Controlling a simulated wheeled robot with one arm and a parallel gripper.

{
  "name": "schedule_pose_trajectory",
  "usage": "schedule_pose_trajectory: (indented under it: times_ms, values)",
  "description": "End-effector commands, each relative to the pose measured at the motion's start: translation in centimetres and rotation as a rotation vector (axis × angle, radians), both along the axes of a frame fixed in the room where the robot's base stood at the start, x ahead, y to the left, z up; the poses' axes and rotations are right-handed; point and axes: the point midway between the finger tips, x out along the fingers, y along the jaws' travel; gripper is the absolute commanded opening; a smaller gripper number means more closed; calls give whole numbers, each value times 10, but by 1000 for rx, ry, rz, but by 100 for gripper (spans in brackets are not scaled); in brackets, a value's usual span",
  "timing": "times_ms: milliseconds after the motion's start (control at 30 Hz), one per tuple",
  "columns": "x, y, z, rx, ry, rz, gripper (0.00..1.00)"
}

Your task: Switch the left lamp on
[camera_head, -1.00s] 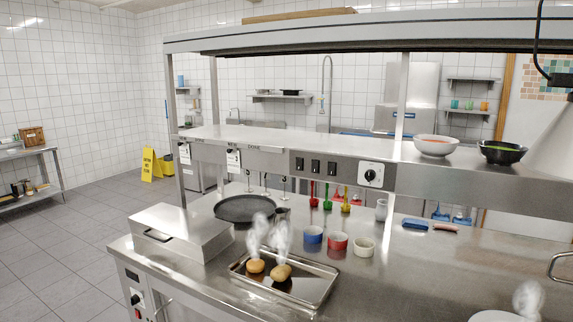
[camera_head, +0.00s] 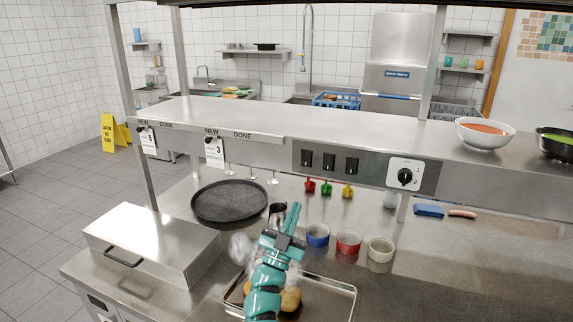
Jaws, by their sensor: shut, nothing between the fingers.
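Three black rocker switches sit side by side on the steel panel under the pass shelf: a left switch (camera_head: 307,160), a middle switch (camera_head: 329,163) and a right switch (camera_head: 351,166). Their labels and positions are too small to read. A black rotary knob (camera_head: 404,177) on a white plate is to their right. The lamps themselves cannot be made out; only a strip of the overhead shelf (camera_head: 330,3) shows at the top. My teal gripper (camera_head: 294,210) is shut and empty, pointing up, below the left switch in the picture and apart from the panel.
Below my gripper is a tray (camera_head: 345,287) with steaming food, partly hidden by my arm. A dark round pan (camera_head: 229,202) and a steel lidded box (camera_head: 150,240) are left.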

Motion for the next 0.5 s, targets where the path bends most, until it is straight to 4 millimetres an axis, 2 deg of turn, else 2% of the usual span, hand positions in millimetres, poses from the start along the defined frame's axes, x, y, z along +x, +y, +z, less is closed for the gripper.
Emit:
schedule_pose_trajectory:
  times_ms: [100,233,500]
  values:
    - [11,12,-11,-92,86,-19,0]
    - [16,20,-15,-177,135,-49,0]
    - [17,21,-15,-222,152,-83,0]
